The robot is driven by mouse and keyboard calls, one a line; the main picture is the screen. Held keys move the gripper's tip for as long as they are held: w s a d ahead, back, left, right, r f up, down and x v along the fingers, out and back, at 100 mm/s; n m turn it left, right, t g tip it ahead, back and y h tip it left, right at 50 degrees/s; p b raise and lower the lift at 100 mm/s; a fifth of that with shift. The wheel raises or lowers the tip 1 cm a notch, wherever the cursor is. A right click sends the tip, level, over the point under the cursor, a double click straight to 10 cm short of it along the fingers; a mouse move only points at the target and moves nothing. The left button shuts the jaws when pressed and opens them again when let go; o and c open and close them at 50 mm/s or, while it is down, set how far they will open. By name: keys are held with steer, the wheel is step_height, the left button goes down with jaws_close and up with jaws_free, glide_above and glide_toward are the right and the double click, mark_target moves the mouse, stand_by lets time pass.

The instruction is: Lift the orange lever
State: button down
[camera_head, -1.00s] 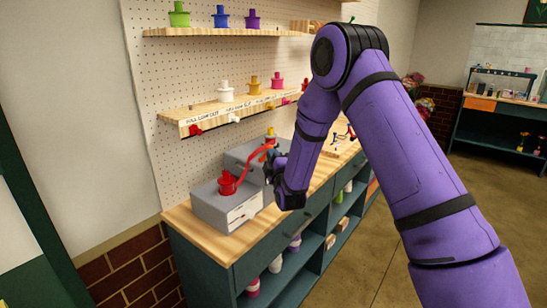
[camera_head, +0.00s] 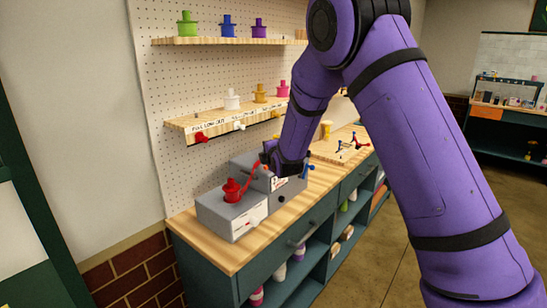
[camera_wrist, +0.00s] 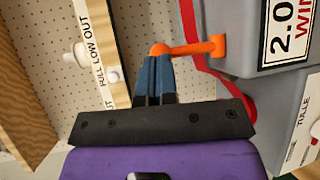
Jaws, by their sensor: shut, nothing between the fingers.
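The orange lever (camera_wrist: 190,48) shows in the wrist view as a short arm reaching left from the side of a grey box (camera_wrist: 235,45), with a rounded knob at its free end. My gripper (camera_wrist: 156,62) is shut, its blue fingertips together just at or under that knob; I cannot tell if they touch. In the head view my gripper (camera_head: 266,152) is at the rear grey box, and my wrist hides the lever. A red ribbon (camera_head: 254,175) runs from a red spool (camera_head: 233,190) on the front grey box (camera_head: 228,215) towards the rear box.
A pegboard (camera_head: 165,110) with shelves of coloured spools rises behind the wooden counter (camera_head: 290,190). The lower shelf (camera_head: 205,125) has coloured knobs under its lip. A blue handle (camera_head: 307,171) sticks up right of the rear box. The counter's front strip is clear.

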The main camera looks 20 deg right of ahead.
steer(key=shift+w+a+r+n+g+h, duration=0.25)
steer(key=shift+w+a+n+g, duration=0.35)
steer(key=shift+g, duration=0.3)
steer(key=shift+w, duration=0.2)
steer(key=shift+r, duration=0.75)
